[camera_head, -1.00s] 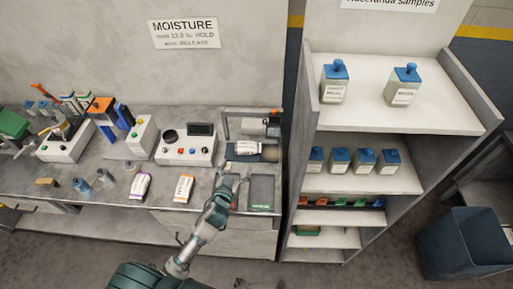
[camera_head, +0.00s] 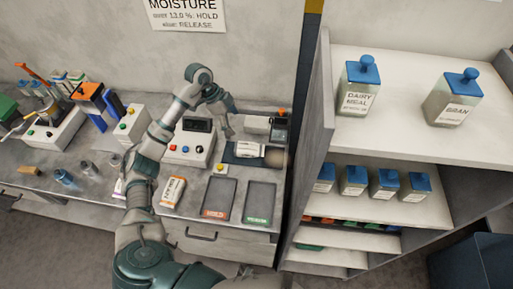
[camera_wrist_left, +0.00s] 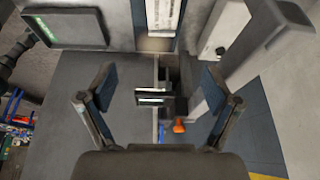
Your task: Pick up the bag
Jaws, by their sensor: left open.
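A small white bag (camera_head: 250,150) with dark print lies on a dark plate at the right end of the bench. A bag with an orange end (camera_head: 173,192) lies nearer the bench front, and a purple-marked bag is mostly hidden behind my arm. My left gripper (camera_head: 229,127) is above the bench, just left of the white bag and apart from it. In the left wrist view my left gripper (camera_wrist_left: 156,82) is open with nothing between its fingers. A white printed thing, probably that bag (camera_wrist_left: 163,14), shows at the top edge there. My right gripper is not visible.
A red-labelled tray (camera_head: 218,199) and a green-labelled tray (camera_head: 260,203) lie empty at the bench front. A shelf unit (camera_head: 313,150) with blue-lidded jars stands close on the right.

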